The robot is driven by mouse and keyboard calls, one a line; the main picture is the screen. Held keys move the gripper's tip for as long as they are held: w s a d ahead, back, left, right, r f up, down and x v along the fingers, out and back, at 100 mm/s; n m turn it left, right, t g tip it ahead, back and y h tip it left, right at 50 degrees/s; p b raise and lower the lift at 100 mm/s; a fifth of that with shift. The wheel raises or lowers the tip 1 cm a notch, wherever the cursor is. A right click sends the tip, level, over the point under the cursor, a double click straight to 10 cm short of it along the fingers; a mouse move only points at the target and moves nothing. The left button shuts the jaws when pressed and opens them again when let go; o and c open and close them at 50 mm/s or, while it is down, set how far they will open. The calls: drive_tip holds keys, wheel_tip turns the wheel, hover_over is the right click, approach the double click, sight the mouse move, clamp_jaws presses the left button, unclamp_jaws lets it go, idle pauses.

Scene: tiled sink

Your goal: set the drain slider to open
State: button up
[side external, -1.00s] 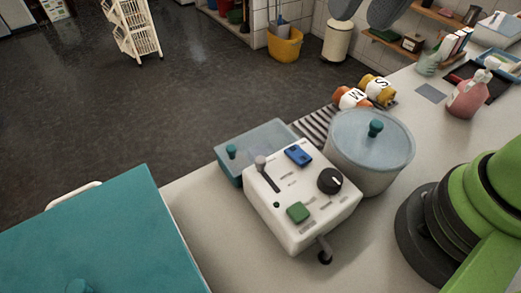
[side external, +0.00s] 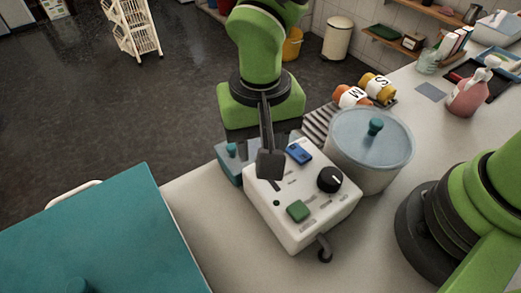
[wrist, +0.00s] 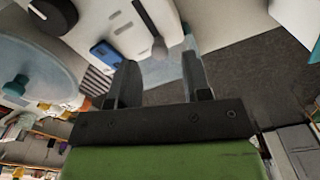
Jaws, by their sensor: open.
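The drain slider is a dark slot with a grey knob (wrist: 158,47) on top of a white control box (side external: 290,232). In the wrist view the knob is at the slot end nearest my gripper (wrist: 159,68). My gripper is open and empty, with its two fingers apart and the knob just beyond the gap between their tips. In the side view my gripper (side external: 269,165) hangs over the far left part of the box and hides the knob. Whether a finger touches the knob, I cannot tell.
The box also carries a blue switch (side external: 299,152), a black dial (side external: 330,179) and a green button (side external: 298,210). A lidded pot (side external: 368,160) stands close on the right. A teal panel (side external: 90,235) is at left.

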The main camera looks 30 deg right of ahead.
sight(277, 188)
drive_tip(key=shift+f, duration=1.5)
clamp_jaws()
drive_tip(key=shift+s, duration=2.25)
unclamp_jaws()
wheel_tip(277, 188, up, 10)
